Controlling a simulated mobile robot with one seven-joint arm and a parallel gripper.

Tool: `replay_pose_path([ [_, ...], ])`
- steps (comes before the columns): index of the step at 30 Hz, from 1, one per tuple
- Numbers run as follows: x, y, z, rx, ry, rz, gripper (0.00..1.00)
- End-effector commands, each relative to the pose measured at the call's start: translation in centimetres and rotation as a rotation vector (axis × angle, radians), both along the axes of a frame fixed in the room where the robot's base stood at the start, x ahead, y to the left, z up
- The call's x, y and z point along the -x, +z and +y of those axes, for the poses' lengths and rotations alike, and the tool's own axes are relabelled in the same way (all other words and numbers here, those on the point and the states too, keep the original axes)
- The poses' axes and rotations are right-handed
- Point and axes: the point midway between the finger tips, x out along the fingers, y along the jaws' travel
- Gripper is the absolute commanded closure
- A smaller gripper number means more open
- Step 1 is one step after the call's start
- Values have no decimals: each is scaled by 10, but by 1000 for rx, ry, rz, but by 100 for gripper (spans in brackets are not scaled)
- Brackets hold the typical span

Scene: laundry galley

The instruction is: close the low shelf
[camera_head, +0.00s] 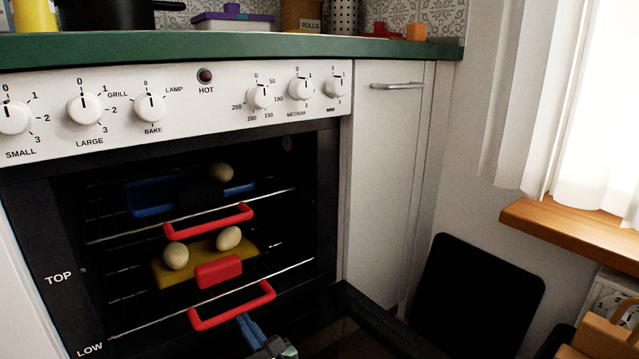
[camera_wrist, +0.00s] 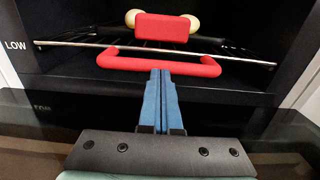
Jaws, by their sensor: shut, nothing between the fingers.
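The low shelf is a wire rack with a red handle (camera_head: 232,306) in the open oven, beside the LOW label. The same red handle (camera_wrist: 120,62) crosses the wrist view, with the rack's metal front bar (camera_wrist: 70,43) behind it. My gripper (camera_head: 243,319) is shut and empty, its blue fingers pointing into the oven at the low handle. In the wrist view its fingertips (camera_wrist: 160,72) overlap the middle of the handle's bar; I cannot tell whether they touch. A yellow tray (camera_head: 165,274) with a red grip and two pale eggs appears to rest on the low rack.
The top rack has its own red handle (camera_head: 208,221) above. A blue tray (camera_head: 150,200) with one egg stands on it. The oven door (camera_head: 385,325) is folded down below. A black panel (camera_head: 480,295) leans at the right wall.

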Motion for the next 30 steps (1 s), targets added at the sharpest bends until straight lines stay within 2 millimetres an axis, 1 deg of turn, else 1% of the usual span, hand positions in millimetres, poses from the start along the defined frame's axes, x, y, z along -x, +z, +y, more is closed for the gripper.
replay_pose_path([
  [2, -6, -3, 5, 0, 1, 0, 100],
  [15, -36, -2, 27, 0, 1, 0, 100],
  [30, -40, -1, 30, 0, 1, 0, 100],
])
